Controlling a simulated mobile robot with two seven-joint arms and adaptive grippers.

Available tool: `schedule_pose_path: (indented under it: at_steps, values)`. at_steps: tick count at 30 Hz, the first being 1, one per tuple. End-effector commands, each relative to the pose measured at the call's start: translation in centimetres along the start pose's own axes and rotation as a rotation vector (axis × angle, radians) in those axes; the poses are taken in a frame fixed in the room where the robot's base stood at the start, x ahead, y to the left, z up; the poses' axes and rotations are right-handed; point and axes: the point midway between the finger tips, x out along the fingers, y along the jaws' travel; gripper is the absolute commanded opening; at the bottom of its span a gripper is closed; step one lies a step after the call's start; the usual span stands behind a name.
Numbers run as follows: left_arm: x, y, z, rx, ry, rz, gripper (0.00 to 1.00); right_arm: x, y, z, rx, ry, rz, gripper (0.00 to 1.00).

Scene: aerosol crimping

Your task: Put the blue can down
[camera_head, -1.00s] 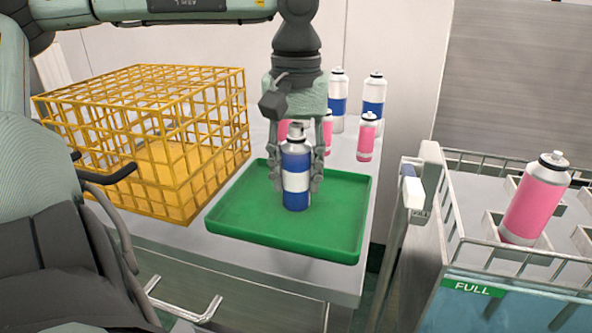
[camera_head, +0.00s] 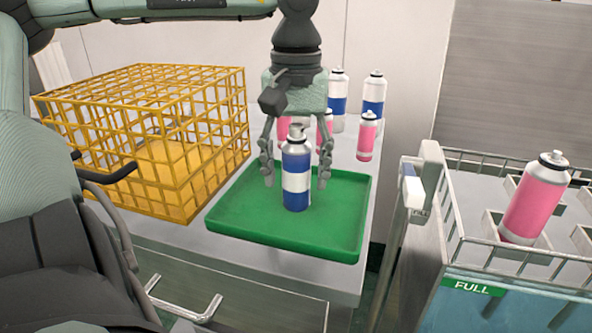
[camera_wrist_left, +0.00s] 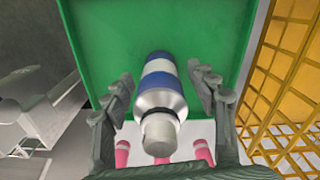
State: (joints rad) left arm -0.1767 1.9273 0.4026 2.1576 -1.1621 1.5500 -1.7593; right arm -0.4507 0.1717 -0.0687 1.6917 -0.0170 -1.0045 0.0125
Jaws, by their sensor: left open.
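The blue can (camera_head: 296,182), blue with a white band and a silver top, stands upright on the green tray (camera_head: 235,225). My left gripper (camera_head: 297,180) is open around the can, with one finger on each side and a gap between each finger and the can. In the left wrist view the can (camera_wrist_left: 160,97) sits between the spread fingers of the left gripper (camera_wrist_left: 162,92), over the green tray (camera_wrist_left: 215,30). My right gripper is not in view.
A yellow wire crate (camera_head: 180,200) stands left of the tray. Several pink and blue-banded cans stand behind, such as a pink can (camera_head: 367,138) and a blue-banded can (camera_head: 373,100). At right, a pink can (camera_head: 532,205) stands in a compartmented bin marked FULL (camera_head: 472,287).

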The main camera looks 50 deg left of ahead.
Motion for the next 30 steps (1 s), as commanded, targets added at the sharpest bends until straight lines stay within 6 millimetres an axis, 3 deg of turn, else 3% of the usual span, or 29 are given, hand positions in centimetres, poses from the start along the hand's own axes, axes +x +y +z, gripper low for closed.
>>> schedule_pose_path:
  at_steps: [3, 15, 21, 30]
  values:
    - [-2.4, 0.1, -0.2, -0.002, 0.008, 0.003, 0.58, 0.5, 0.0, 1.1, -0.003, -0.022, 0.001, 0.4]
    - [-10.3, 0.1, -0.1, -0.001, 0.005, 0.002, 0.58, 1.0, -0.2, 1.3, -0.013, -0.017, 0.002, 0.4]
    - [-11.7, 0.0, 0.0, -0.001, 0.003, 0.001, 0.58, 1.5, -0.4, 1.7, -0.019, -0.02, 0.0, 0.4]
    - [-11.8, 0.0, 0.0, 0.0, 0.002, 0.001, 0.58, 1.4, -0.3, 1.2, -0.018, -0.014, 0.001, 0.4]
